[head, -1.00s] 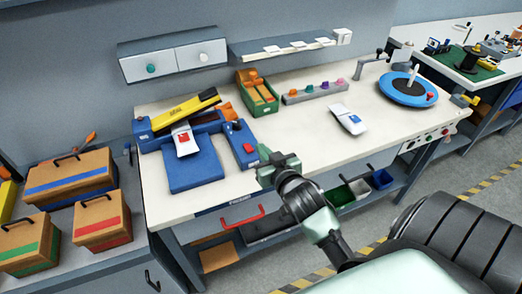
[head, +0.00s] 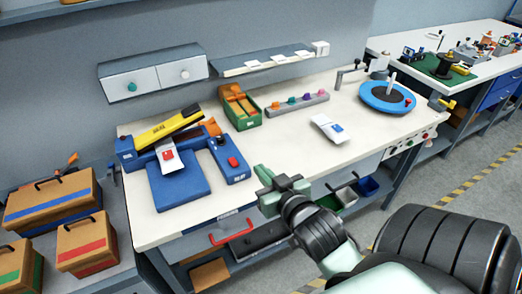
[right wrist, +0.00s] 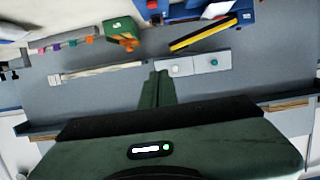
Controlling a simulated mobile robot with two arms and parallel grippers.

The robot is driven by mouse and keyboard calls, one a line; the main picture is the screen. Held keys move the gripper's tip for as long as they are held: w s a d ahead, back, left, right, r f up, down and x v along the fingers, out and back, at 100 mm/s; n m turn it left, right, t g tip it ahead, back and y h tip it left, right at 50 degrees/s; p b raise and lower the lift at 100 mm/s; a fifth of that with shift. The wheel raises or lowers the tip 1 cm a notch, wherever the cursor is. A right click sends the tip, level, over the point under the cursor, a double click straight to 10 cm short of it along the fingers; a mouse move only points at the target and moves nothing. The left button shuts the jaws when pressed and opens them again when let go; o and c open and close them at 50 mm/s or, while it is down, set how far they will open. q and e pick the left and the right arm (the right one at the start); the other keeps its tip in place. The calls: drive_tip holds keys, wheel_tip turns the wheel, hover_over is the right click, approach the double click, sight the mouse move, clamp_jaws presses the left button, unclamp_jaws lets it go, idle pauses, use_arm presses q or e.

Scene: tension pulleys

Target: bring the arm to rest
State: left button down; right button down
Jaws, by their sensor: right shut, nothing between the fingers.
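My right gripper (head: 268,178) is in the middle of the head view, at the front edge of the workbench (head: 265,145). Its pale green fingers are shut with nothing between them. In the right wrist view my right gripper (right wrist: 157,76) shows its fingers together, pointing toward the wall behind the bench. My right arm reaches in from the bottom right of the head view. My left gripper is not in view.
A blue press with a yellow lever (head: 170,130) stands at the bench's left. A green bin (head: 240,120), a peg rack (head: 296,106), a white packet (head: 327,128) and a blue turntable (head: 386,98) stand farther right. Several crates (head: 50,205) sit at the far left.

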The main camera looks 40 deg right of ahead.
idle(0.3)
drive_tip(key=s+a+f+n+g+y+b, duration=0.1)
drive_tip(key=s+a+f+g, duration=0.15)
drive_tip(key=f, duration=1.65)
drive_tip(key=s+a+f+n+g+y, duration=0.15)
drive_tip(key=a+f+g, duration=0.25)
drive_tip(key=f, duration=1.5)
drive_tip(key=s+a+f+g, duration=0.3)
drive_tip(key=s+f+g, duration=0.1)
drive_tip(key=s+f, duration=1)
drive_tip(key=s+f+n+g, duration=0.1)
drive_tip(key=s+f, duration=0.4)
drive_tip(key=s, duration=0.3)
drive_tip(key=s+f+n+g+b, duration=0.1)
drive_tip(key=s+f+g, duration=0.1)
drive_tip(key=s+f, duration=0.3)
drive_tip(key=s+y, duration=0.1)
drive_tip(key=s, duration=0.2)
drive_tip(key=shift+d, duration=0.15)
